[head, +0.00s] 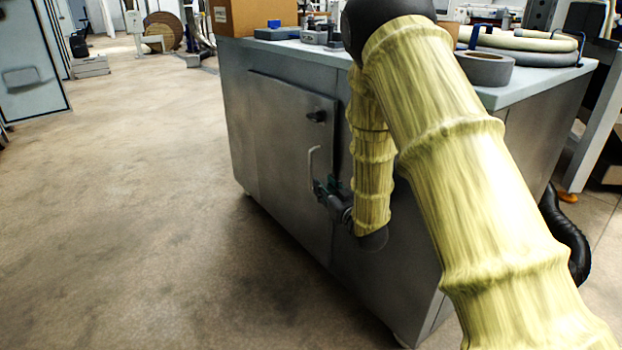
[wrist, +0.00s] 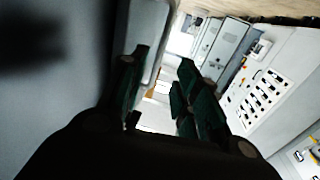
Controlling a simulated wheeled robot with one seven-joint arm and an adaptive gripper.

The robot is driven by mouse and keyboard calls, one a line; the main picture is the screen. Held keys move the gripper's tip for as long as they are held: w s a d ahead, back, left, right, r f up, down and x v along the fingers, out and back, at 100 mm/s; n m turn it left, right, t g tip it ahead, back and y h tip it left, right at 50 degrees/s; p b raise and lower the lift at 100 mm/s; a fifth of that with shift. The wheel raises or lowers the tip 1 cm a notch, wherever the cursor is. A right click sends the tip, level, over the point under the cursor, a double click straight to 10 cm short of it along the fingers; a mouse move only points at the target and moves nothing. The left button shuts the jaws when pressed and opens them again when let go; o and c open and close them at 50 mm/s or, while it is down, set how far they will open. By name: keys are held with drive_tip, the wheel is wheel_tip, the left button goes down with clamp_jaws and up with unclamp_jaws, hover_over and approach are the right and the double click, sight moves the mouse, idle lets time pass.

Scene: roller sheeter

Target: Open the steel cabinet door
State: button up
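The steel cabinet (head: 240,120) stands in the middle of the head view. A pale upright bar handle (head: 311,164) is on the door's right side. My gripper (head: 319,187) is at the handle's lower end. In the wrist view my gripper (wrist: 160,80) has its two dark green fingers apart. My arm hides the cabinet's right front.
The cabinet top (head: 520,88) carries a cardboard box (head: 255,17), a tape roll (head: 484,68) and coiled hoses (head: 520,40). The floor (head: 130,200) left of the cabinet is clear. A pale cabinet (head: 30,60) stands at the far left.

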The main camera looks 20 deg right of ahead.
sight(311, 172)
drive_tip(key=w+b, duration=0.1)
drive_tip(key=w, duration=0.2)
drive_tip(key=w+a+b, duration=0.1)
drive_tip(key=w, duration=0.3)
drive_tip(key=w+b, duration=0.1)
drive_tip(key=w, duration=0.2)
drive_tip(key=shift+w+a+b, duration=0.2)
drive_tip(key=shift+a+b, duration=0.1)
clamp_jaws()
